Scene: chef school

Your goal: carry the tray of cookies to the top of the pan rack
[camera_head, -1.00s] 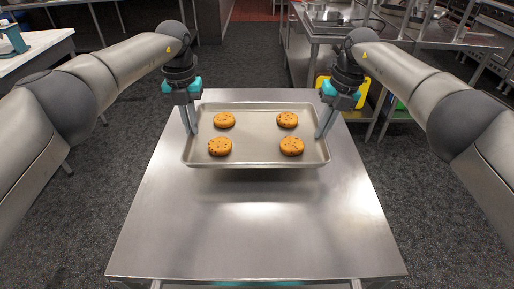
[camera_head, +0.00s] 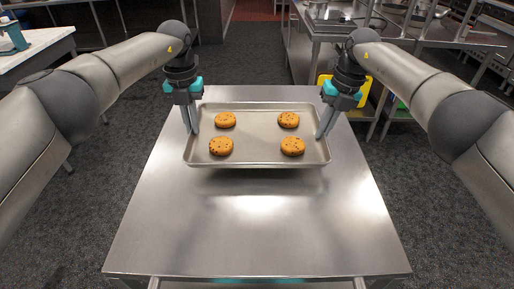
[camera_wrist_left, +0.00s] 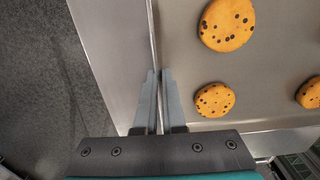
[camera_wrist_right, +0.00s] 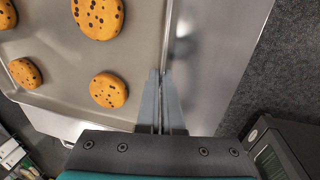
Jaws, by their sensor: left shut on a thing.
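The metal tray (camera_head: 257,138) holds several chocolate-chip cookies and looks level, just above the steel table, with a shadow under its near edge. My left gripper (camera_head: 190,131) is shut on the tray's left rim; in the left wrist view its fingers (camera_wrist_left: 160,75) pinch the rim beside a cookie (camera_wrist_left: 214,99). My right gripper (camera_head: 320,135) is shut on the right rim, its fingers (camera_wrist_right: 161,75) close together there in the right wrist view. The cookies lie flat, apart from one another. I cannot clearly make out the pan rack.
The steel table (camera_head: 257,235) is bare in front of the tray. A white-topped counter (camera_head: 40,48) stands at the back left. Steel work tables (camera_head: 320,32) and a yellow item (camera_head: 364,95) are at the back right. Dark carpet floor is open behind the table.

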